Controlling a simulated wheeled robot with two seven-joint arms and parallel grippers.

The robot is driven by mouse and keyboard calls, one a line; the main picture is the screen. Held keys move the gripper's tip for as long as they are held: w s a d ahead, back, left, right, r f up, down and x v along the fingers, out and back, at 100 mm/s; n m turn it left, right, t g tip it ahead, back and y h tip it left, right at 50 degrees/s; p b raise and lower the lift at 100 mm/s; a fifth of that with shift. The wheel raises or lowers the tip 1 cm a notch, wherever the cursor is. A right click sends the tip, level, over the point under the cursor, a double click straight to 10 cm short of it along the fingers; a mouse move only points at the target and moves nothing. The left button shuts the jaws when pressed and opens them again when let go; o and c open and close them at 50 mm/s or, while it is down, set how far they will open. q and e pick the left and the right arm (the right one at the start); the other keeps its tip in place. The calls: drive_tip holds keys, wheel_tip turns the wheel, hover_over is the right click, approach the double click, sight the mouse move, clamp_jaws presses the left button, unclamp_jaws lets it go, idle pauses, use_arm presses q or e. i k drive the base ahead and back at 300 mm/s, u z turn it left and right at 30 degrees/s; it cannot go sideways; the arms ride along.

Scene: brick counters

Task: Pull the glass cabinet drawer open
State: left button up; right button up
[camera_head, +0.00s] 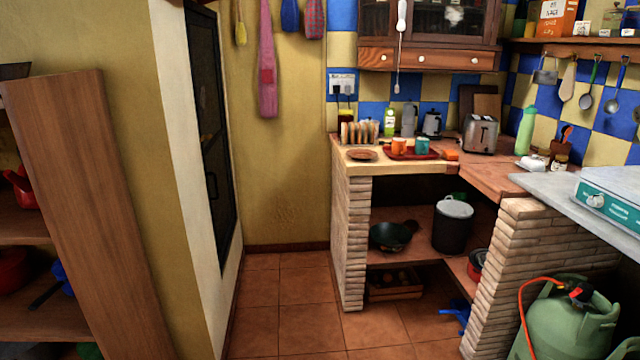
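The glass cabinet (435,20) hangs on the tiled wall at the upper middle right, above the brick counter. Its glass doors show the contents dimly, and its top is cut off by the picture edge. A wooden drawer (425,59) with small round white knobs runs along its bottom, and its front looks flush with the cabinet. A long white utensil hangs in front of the cabinet's left part. Neither of my grippers shows in the head view.
The counter (350,156) below holds a toast rack, orange and teal mugs on a red tray, and a toaster (480,133). A green gas bottle (568,325) stands at the lower right. A wooden shelf (85,200) stands at left. The tiled floor (285,310) between is clear.

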sight(409, 58)
drive_tip(key=z, duration=0.25)
drive_tip(key=i, duration=2.3)
drive_tip(key=z, duration=0.25)
